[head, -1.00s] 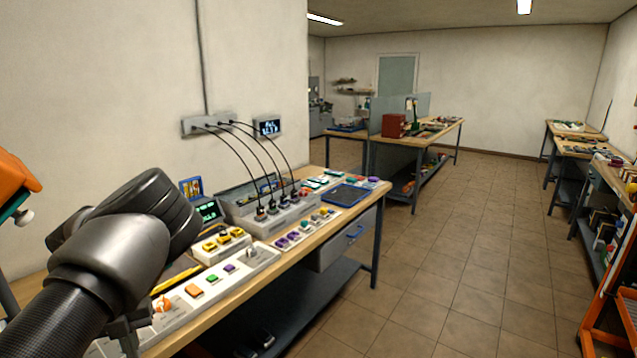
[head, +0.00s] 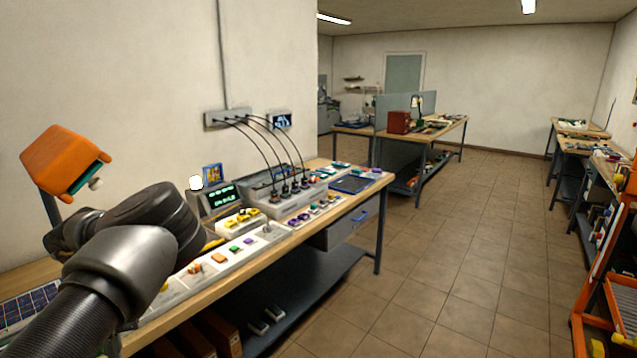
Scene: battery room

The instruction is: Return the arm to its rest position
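My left arm (head: 135,250) comes in from the lower left, dark and bent, in front of the near end of the workbench. Its black rounded joint covers part of the bench top. I see no gripper fingers on it; they are hidden or outside the picture. My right arm and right gripper are not in view.
The workbench (head: 372,176) runs along the wall, with a charger (head: 292,204) wired to a wall socket strip (head: 228,118), a small display (head: 215,199) and a blue mat (head: 352,185). An orange lamp head (head: 62,160) stands at left. The tiled floor (head: 440,260) is clear.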

